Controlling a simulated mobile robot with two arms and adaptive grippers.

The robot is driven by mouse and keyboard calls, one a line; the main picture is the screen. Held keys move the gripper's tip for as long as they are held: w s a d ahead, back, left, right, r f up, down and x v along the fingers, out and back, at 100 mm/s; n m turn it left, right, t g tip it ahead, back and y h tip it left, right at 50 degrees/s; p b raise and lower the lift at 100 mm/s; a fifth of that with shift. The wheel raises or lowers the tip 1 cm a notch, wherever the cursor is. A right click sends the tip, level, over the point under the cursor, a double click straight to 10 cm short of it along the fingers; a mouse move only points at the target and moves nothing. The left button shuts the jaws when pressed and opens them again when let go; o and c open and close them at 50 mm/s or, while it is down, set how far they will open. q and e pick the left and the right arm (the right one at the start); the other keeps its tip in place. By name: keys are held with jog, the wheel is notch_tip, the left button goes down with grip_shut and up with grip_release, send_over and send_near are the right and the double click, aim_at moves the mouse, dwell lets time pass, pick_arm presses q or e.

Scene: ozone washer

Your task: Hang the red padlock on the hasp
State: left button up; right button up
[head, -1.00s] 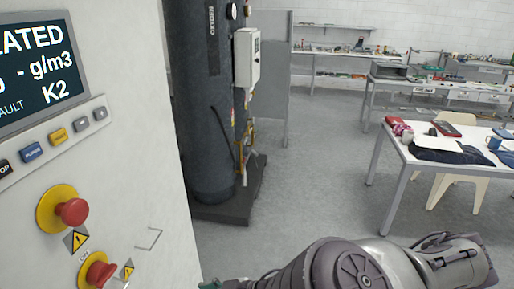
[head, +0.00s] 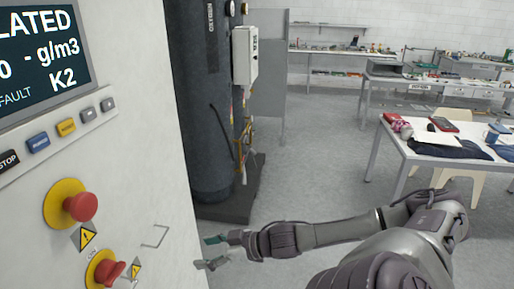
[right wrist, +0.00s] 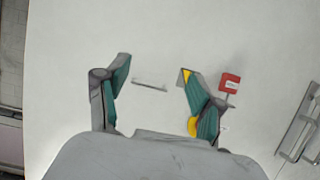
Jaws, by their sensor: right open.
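A small red block with a white label (right wrist: 230,83), which looks like the red padlock, shows against the white cabinet in the right wrist view. A grey part shows just below it; I cannot tell what holds it. A thin metal bracket (head: 155,237), which may be the hasp, sticks out from the cabinet side and also shows in the right wrist view (right wrist: 150,84). My right gripper (head: 213,252) is open and empty, to the right of the bracket in the head view. In the wrist view the red block is just right of its right finger. My left gripper is not in view.
The white cabinet (head: 130,150) carries a red emergency button (head: 80,206) and a red knob (head: 108,271) on yellow plates. A dark oxygen tank (head: 205,120) stands behind. A grey metal handle (right wrist: 300,125) is at the wrist view's right. A white table (head: 400,150) stands farther right.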

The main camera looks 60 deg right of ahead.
jog(key=r+x, duration=0.1)
jog(key=x, duration=0.3)
jog(key=b+x, duration=0.1)
jog(key=x, duration=0.2)
jog(key=w+r+x, duration=0.1)
jog(key=x, duration=0.3)
jog(key=shift+w+a+r, duration=0.2)
jog(key=shift+w+a, duration=0.05)
jog(key=shift+s+d+b, duration=0.15)
jog(key=shift+s+b, duration=0.15)
jog(key=shift+b, duration=0.05)
jog(key=r+p+v, duration=0.1)
jog(key=p+v, duration=0.4)
jog(key=v, duration=0.8)
jog(key=s+d+f+m+h+b, duration=0.2)
jog(key=s+d+f+h, duration=0.2)
jog(key=d+f, duration=1)
jog(key=shift+f+m+g+h+b, duration=0.3)
jog(key=shift+g+h+b, duration=0.1)
jog(key=shift+h, duration=0.5)
